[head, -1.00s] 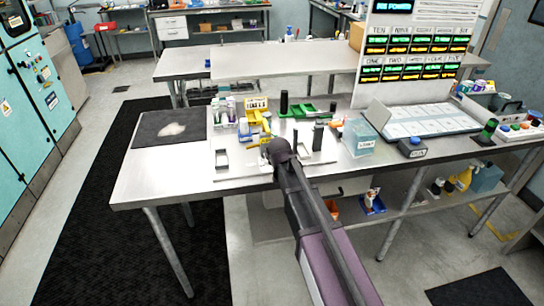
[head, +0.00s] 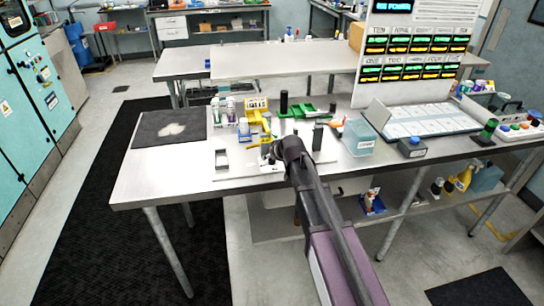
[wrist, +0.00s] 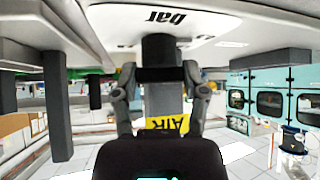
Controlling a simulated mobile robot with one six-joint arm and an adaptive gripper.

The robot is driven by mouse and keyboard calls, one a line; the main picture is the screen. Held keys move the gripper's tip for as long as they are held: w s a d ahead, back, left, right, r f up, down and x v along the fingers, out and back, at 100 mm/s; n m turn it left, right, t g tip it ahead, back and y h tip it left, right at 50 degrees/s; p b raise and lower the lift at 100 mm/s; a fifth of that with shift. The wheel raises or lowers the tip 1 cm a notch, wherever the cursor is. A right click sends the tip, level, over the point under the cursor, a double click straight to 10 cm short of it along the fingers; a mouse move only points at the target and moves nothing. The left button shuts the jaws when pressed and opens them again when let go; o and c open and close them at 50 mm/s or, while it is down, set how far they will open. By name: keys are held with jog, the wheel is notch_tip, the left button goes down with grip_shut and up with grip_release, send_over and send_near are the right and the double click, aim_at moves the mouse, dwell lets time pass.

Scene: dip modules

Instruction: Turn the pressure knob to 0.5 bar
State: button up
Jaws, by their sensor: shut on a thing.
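In the wrist view, which shows the scene upside down, a dark cylindrical knob (wrist: 160,48) stands on a white panel (wrist: 220,22) marked "bar". My gripper (wrist: 160,74) has one finger on each side of the knob and is shut on it. The scale and any pointer are not readable. In the head view, my gripper (head: 276,153) is low over the white board (head: 243,170) at the front of the steel bench. My arm hides much of the knob's area there, so the knob's setting cannot be told.
A clear bin (head: 358,138) and a dark box with a blue button (head: 412,147) are to the right. A black mat (head: 168,130) lies left.

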jog(key=o, duration=1.2)
jog(key=shift+c, duration=0.2)
jog(key=shift+m+t+h, duration=0.4)
jog(key=shift+m+h, duration=0.3)
jog(key=shift+m, duration=0.3)
jog(key=shift+a+m+t+h, duration=0.1)
jog(key=shift+m+t+h, duration=0.2)
jog(key=shift+m+h, duration=1.1)
jog(key=d+p+v, duration=0.1)
jog(key=p+v, duration=0.9)
jog(key=v, duration=0.4)
jog(key=s+d+f+m+g+y+b, duration=0.1)
jog(key=s+d+f+m+g+b, duration=0.2)
jog(key=s+d+f+b, duration=0.2)
jog(key=s+d+f+m+g+y+b, duration=0.1)
jog(key=s+d+f+m+g+b, duration=0.2)
jog(key=d+f+b, duration=0.8)
notch_tip(320, 180, down, 7)
jog(key=shift+s+d+r+m+g+b, duration=0.1)
jog(key=shift+s+d+m+g+b, duration=0.3)
jog(key=shift+s+b, duration=0.75)
